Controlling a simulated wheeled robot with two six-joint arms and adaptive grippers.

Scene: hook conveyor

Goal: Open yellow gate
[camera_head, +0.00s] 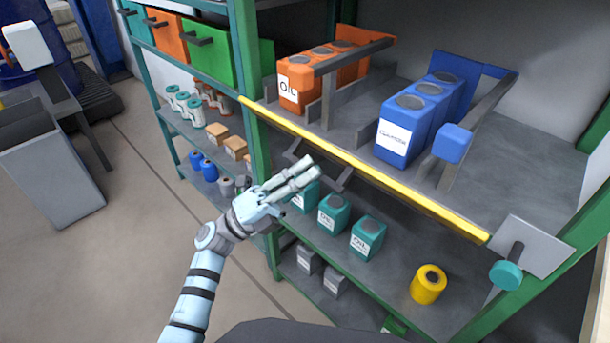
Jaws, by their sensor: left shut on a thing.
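The yellow gate (400,189) is a long yellow bar across the front of the upper shelf, running from the green post on the left to near a grey plate on the right. A dark handle (346,180) hangs from the front of the bar, left of its middle. My left gripper (306,172) is at this handle, just below the bar, with its light fingers shut on it. The fingers hide the handle's middle part. My right gripper is not in view.
Orange oil cans (296,90) and blue canisters (402,130) stand behind the bar. Teal cans (334,212) and a yellow roll (428,284) are on the shelf below. A teal knob (506,275) is by the grey plate (535,245).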

